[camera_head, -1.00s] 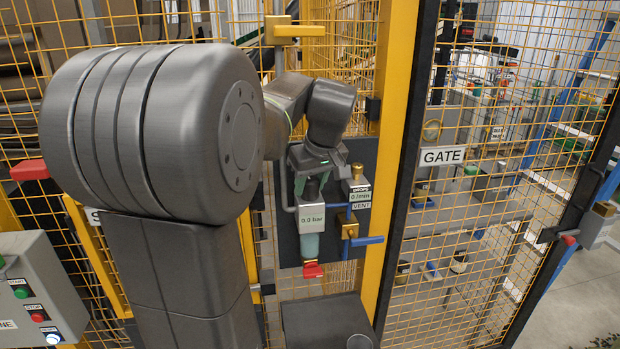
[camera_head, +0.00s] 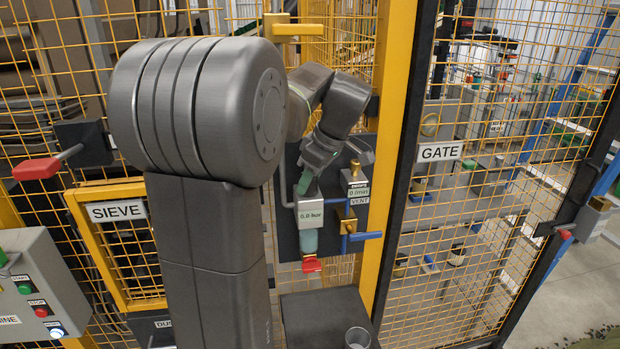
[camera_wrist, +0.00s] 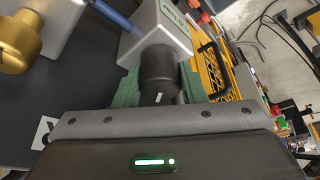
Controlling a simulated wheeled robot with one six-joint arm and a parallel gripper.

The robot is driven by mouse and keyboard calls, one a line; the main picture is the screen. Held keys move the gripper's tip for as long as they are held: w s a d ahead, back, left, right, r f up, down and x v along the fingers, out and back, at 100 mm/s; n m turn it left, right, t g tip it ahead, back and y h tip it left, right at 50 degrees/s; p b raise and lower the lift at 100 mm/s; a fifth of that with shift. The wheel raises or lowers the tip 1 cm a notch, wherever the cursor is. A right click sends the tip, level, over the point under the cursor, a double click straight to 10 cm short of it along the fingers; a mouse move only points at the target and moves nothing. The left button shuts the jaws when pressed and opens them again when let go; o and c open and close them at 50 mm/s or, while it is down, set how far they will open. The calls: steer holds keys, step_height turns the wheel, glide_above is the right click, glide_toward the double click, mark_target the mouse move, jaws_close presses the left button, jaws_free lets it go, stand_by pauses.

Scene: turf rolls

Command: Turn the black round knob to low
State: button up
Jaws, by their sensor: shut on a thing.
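The black round knob (camera_wrist: 157,70) sits on a grey box with a display, the regulator (camera_wrist: 168,28), in the wrist view. A white mark shows on the knob's near edge. My gripper (camera_wrist: 157,88) has its green fingers on either side of the knob and is shut on it. In the head view my gripper (camera_head: 304,184) is tilted at the top of the regulator (camera_head: 310,213), which reads 0.0 bar. The knob is hidden there by my gripper. I see no low marking.
A brass knob (camera_wrist: 22,40) stands close by in the wrist view. A blue lever (camera_head: 366,236) and a red tap (camera_head: 312,265) are on the same panel. A yellow post (camera_head: 394,130) and mesh fence stand at the right. A red-handled lever (camera_head: 38,168) is at the left.

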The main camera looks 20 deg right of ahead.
stand_by(0.3)
steer(key=o, duration=1)
steer(key=shift+s+d+r+b, duration=0.2)
steer(key=shift+r+b, duration=0.15)
steer(key=shift+r, duration=0.15)
steer(key=shift+s+d+r+b, duration=0.5)
steer(key=shift+s+d+r, duration=0.1)
steer(key=shift+s+r, duration=0.2)
steer(key=s+d+b, duration=0.2)
steer(key=s+d, duration=0.4)
steer(key=s, duration=0.2)
steer(key=shift+s+d+r, duration=0.15)
steer(key=shift+s, duration=0.15)
